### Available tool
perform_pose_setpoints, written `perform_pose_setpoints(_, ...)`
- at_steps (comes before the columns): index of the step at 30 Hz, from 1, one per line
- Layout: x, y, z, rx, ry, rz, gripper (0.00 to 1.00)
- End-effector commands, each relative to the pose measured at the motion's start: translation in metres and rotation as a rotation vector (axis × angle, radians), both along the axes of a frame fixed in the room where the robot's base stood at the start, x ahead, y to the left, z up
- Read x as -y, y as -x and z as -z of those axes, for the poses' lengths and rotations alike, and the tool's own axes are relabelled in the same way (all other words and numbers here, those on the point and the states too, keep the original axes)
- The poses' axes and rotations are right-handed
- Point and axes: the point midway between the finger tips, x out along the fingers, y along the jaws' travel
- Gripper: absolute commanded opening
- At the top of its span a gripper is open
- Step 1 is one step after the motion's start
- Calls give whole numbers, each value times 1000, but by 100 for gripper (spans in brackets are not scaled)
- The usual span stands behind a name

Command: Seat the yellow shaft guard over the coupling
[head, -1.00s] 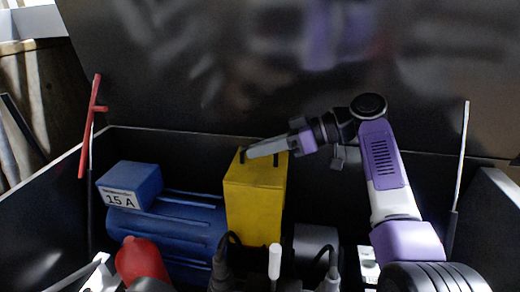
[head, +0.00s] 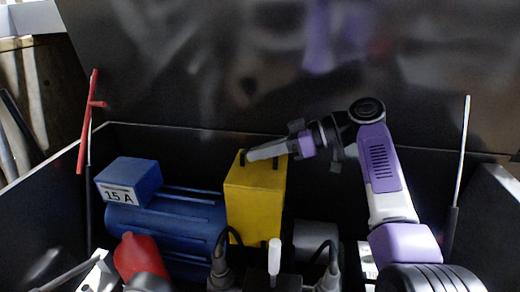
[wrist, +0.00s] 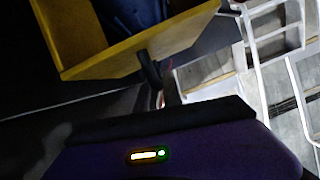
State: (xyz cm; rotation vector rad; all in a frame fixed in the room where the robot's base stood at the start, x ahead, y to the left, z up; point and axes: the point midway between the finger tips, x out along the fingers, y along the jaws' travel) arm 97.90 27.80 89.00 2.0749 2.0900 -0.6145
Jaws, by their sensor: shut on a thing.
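The yellow shaft guard (head: 254,208) is a tall box between the blue motor (head: 185,228) on the left and a grey cylindrical part (head: 315,236) on the right. My gripper (head: 262,152) is at the guard's top, shut on its dark handle. In the wrist view the guard's yellow edge (wrist: 135,48) fills the upper left, with a dark post below it. The guard looks upright. The coupling is hidden, and I cannot tell whether the guard's lower edge touches anything.
A blue box labelled 15 A (head: 130,180) sits on the motor. Black cable plugs (head: 222,268), a white-tipped lever (head: 274,256) and a red rounded part (head: 138,255) stand in front. Dark bin walls and a raised lid (head: 220,80) enclose the area.

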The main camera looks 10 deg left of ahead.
Motion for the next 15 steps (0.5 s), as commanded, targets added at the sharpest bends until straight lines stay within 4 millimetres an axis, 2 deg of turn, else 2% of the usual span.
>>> perform_pose_setpoints(15, 0, -1, 29, 5, -6, 1, 0)
